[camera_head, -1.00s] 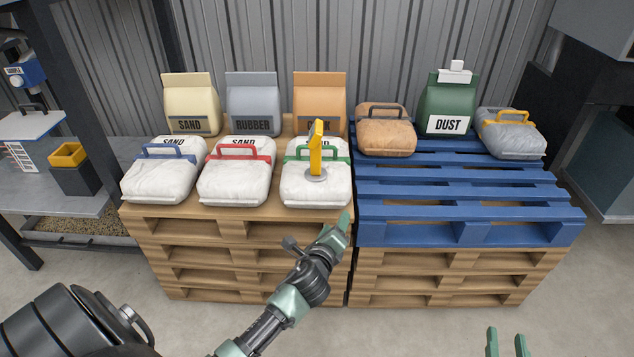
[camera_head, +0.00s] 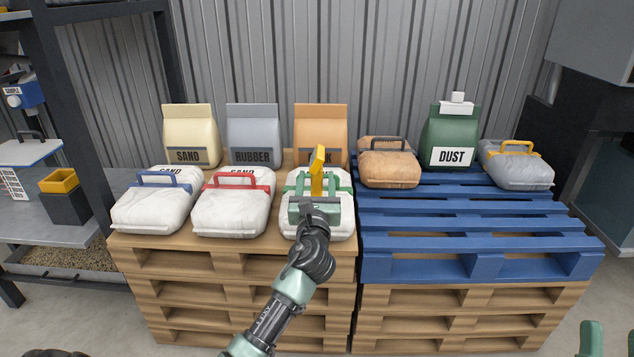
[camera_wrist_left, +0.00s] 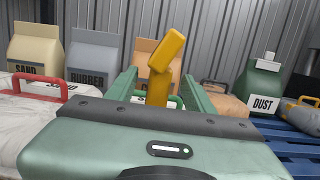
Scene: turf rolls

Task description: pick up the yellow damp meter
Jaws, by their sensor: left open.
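The yellow damp meter (camera_head: 318,168) stands upright, its top bent, on the white bag with the green handle (camera_head: 340,228). Its round base is hidden now by my left gripper (camera_head: 315,196). That gripper is open just in front of the meter, at the bag. In the left wrist view the meter (camera_wrist_left: 162,72) rises between the two green fingers of the left gripper (camera_wrist_left: 158,78), with a gap on either side. My right gripper (camera_head: 608,340) shows only its fingertips at the lower right, apart and empty.
A white bag with a red handle (camera_head: 233,210) lies close on the left. Upright paper bags, one the orange bag (camera_head: 320,130), stand behind against the corrugated wall. The blue pallet (camera_head: 470,225) on the right has bare slats; a tan bag (camera_head: 390,167) lies on it.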

